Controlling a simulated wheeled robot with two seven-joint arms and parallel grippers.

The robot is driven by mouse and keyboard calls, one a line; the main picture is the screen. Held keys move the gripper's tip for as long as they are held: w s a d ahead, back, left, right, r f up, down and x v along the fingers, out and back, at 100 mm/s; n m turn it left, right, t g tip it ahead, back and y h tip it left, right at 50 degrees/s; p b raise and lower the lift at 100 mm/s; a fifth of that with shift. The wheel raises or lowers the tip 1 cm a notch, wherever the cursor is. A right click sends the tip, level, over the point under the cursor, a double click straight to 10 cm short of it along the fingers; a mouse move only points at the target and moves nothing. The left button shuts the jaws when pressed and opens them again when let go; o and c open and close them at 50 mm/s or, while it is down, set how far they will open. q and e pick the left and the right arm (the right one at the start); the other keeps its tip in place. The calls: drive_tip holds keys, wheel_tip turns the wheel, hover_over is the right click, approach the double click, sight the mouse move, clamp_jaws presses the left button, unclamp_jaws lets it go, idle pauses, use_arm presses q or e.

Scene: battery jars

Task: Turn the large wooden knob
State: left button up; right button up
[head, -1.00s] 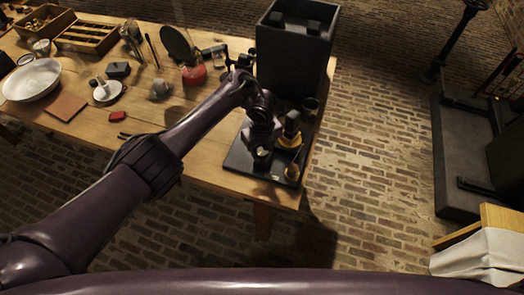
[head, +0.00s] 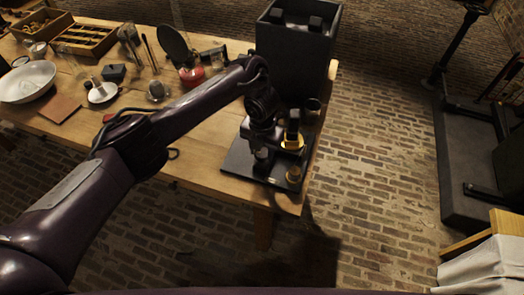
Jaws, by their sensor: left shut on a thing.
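A dark flat base (head: 236,164) at the table's front right corner carries a small apparatus. On it stand a golden round piece (head: 292,144) with a dark upright block, and a small wooden-coloured knob-like piece (head: 294,174) near the front right. I cannot tell for sure which piece is the large wooden knob. My left gripper (head: 262,152) points down over the base, left of the golden piece. It is shut on a small piece of the apparatus, mostly hidden by the gripper itself. My right gripper is not in view.
A tall black box (head: 296,50) stands just behind the base. A red item (head: 191,76) with a dark round disc, a white cup on a saucer (head: 102,94), a white bowl (head: 28,82) and a wooden tray (head: 84,38) stand left. Brick floor lies right of the table.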

sight(262, 152)
use_arm(q)
drive_tip(key=m+b, duration=0.1)
drive_tip(key=m, duration=0.2)
drive_tip(key=shift+f+m, duration=0.15)
drive_tip(key=shift+m, duration=0.15)
drive_tip(key=shift+m+b, duration=1.1)
drive_tip(key=shift+m, duration=0.7)
drive_tip(key=o, duration=1)
drive_tip(key=shift+r, duration=0.25)
wheel_tip(262, 152, up, 8)
drive_tip(key=shift+f+p, duration=0.2)
drive_tip(key=shift+p, duration=0.45)
